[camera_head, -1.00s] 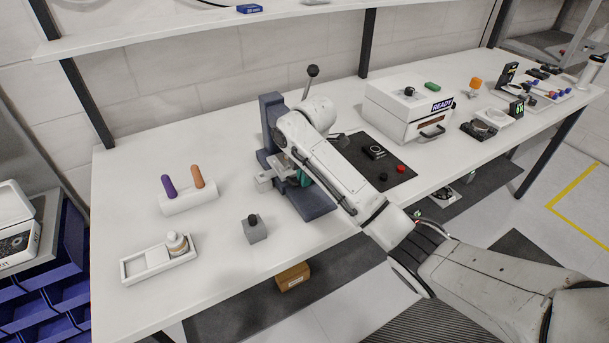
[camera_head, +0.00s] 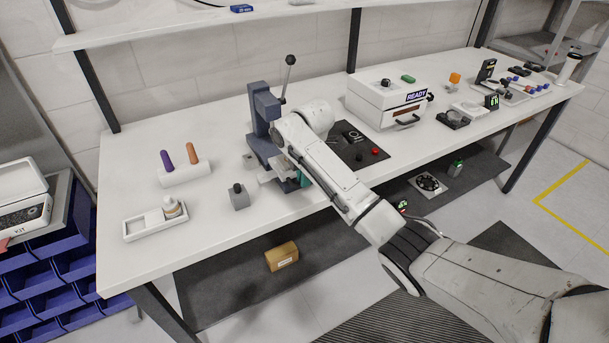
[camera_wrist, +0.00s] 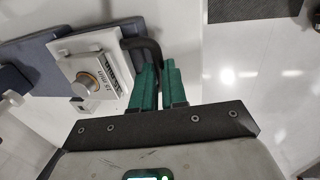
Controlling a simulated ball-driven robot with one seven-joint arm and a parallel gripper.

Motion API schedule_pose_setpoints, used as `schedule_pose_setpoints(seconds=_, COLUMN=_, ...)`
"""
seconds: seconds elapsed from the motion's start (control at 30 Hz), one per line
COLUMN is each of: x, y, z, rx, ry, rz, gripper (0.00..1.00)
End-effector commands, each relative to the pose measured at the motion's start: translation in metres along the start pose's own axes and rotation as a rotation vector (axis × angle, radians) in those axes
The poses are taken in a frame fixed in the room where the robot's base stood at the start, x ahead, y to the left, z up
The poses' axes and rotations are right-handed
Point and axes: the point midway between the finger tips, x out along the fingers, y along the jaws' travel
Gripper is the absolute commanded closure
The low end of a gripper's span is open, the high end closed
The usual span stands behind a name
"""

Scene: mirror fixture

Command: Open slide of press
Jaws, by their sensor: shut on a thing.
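The blue-grey press (camera_head: 264,115) stands on the white workbench, its lever with a dark knob (camera_head: 290,60) pointing up. Its pale slide (camera_head: 272,174) sits low at the front, partly hidden by my arm. In the wrist view the slide (camera_wrist: 68,66) is a white plate carrying a round metal disc (camera_wrist: 87,86) and a printed label, above the press's blue-grey base (camera_wrist: 30,47). A black loop handle (camera_wrist: 141,44) joins the slide's side. My gripper (camera_wrist: 157,72) has green fingers shut on this handle; in the head view it (camera_head: 304,180) is mostly hidden.
A grey block with a black knob (camera_head: 239,197) and a white tray (camera_head: 140,230) with a small bottle stand left of the press. A holder (camera_head: 183,175) carries purple and orange handles. A white READY box (camera_head: 375,104) and dark mat (camera_head: 350,155) lie right.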

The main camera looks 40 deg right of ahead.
Motion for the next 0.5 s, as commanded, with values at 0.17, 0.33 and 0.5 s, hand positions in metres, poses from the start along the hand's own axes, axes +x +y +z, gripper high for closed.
schedule_pose_setpoints(seconds=0.17, x=-0.0008, y=0.0008, z=0.0001, rx=0.000, ry=0.001, rz=0.003, gripper=1.00)
schedule_pose_setpoints(seconds=0.33, x=-0.0007, y=0.0007, z=0.0001, rx=0.000, ry=0.001, rz=0.002, gripper=0.76)
schedule_pose_setpoints(seconds=0.5, x=-0.0006, y=0.0005, z=0.0001, rx=0.000, ry=0.000, rz=0.002, gripper=0.62)
